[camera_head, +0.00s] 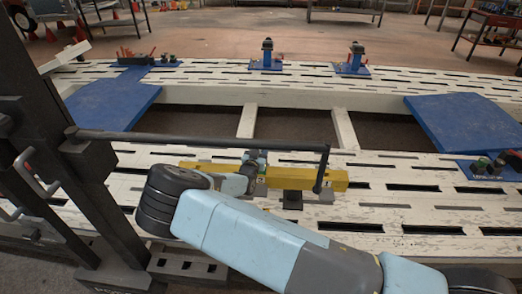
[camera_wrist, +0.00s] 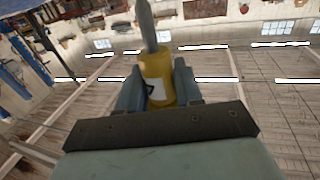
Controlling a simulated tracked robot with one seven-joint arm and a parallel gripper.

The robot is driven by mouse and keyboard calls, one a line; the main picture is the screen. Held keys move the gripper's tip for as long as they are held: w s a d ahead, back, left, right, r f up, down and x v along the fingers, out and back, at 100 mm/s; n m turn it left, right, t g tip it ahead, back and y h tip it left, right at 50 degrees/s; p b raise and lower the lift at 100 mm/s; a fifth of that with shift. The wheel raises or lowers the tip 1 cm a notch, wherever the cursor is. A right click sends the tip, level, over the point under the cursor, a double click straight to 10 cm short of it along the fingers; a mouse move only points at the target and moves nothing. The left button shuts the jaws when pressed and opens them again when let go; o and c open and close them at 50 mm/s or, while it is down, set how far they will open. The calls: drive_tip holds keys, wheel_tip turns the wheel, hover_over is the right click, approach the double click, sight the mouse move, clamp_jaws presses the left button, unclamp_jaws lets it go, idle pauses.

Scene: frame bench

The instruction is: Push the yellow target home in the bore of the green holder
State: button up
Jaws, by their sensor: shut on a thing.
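In the wrist view, my gripper (camera_wrist: 158,88) is shut on a yellow cylinder with a white label and a black mark, which I take for the yellow target (camera_wrist: 158,72). A grey tapered rod (camera_wrist: 147,26) stands out from its far end. In the head view, my gripper (camera_head: 257,170) is small and partly hidden by my own arm, over the near white slotted frame beside a yellow beam (camera_head: 312,177). I cannot make out the green holder or its bore clearly in either view.
Blue plates (camera_head: 468,122) lie on the frame at left and right. Two blue stands (camera_head: 267,58) are on the far rail. The white slotted surface (camera_head: 400,210) at right is mostly clear.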

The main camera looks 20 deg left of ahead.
drive_tip(key=shift+f, duration=2.5)
drive_tip(key=o, duration=1.2)
drive_tip(key=shift+c, duration=0.2)
drive_tip(key=shift+s, duration=0.1)
drive_tip(key=s, duration=1.3)
drive_tip(key=shift+s+a, duration=0.25)
drive_tip(key=shift+s, duration=0.05)
drive_tip(key=shift+f, duration=0.1)
